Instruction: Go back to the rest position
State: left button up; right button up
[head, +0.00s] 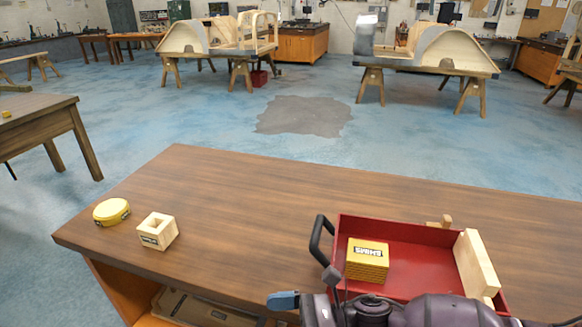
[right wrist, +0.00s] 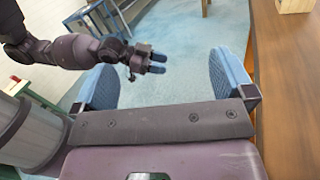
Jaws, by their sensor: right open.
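My right gripper (right wrist: 165,82) is open in the right wrist view, its two blue fingers wide apart with nothing between them. It is beside the brown table's edge. In the head view my right arm is at the bottom, with one blue finger (head: 283,300) in front of the table edge. My left gripper (right wrist: 156,63) shows small in the right wrist view, over the floor. Its blue fingertips lie near each other, and I cannot tell whether they are shut. My left arm is not in the head view.
The table's middle is clear.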

jog(key=s+a+r+y, duration=0.1)
jog(key=s+a+r, duration=0.1)
jog(key=a, duration=0.3)
jog(key=w+d+f+m+t+h, duration=0.25)
jog(key=d+m+t, duration=0.3)
jog(key=m, duration=0.35)
jog(key=w+d+f+m+t+h, duration=0.1)
jog(key=d+f+m+t+h, duration=0.25)
jog(key=d+m, duration=0.5)
jog(key=w+d+f+m+t+h, duration=0.25)
jog(key=d+m+t, duration=0.3)
jog(key=m, duration=0.55)
jog(key=s+d+f+m+g+h, duration=0.1)
jog(key=s+d+f+m+h, duration=0.4)
jog(key=d, duration=0.4)
jog(key=s+d+f+m+g+h, duration=0.15)
jog(key=s+d+m, duration=0.25)
jog(key=d+m, duration=0.4)
jog(key=s+d+f+m+h, duration=0.4)
jog(key=s+d+m+h, duration=0.1)
jog(key=d, duration=0.4)
jog(key=w+a+f+m+t, duration=0.1)
jog(key=a+m, duration=0.5)
jog(key=a, duration=0.5)
jog(key=shift+f, duration=0.2)
